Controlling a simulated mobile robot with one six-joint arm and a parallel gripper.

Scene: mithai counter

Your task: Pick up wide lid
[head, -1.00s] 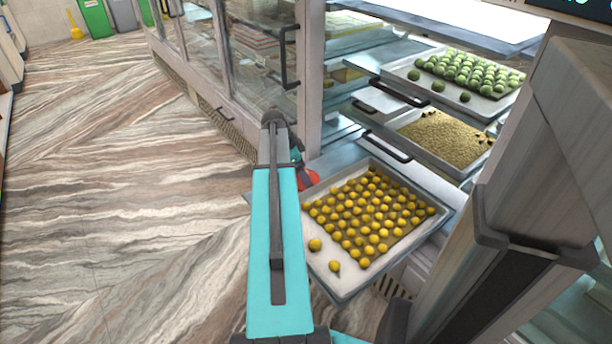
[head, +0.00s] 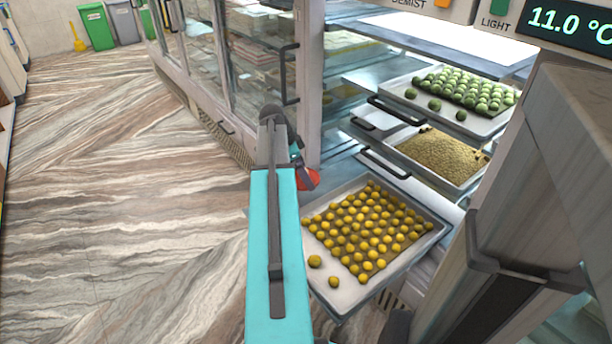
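A red, rounded thing (head: 308,180), perhaps the wide lid, shows at the upper left corner of the nearest sweets tray. It is small and partly covered by my gripper, so its full shape is hidden. My gripper (head: 302,172) is at the far end of my turquoise arm, right against or just over the red thing in the picture. Its fingers are too small and too hidden to tell whether they are open or shut on it.
The pulled-out tray (head: 345,303) of yellow balls is right of my arm. Above it are a tray of crumbly sweets (head: 443,156) and a tray of green balls (head: 420,97). A glass-fronted cabinet (head: 262,60) stands behind. The floor (head: 110,210) at left is clear.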

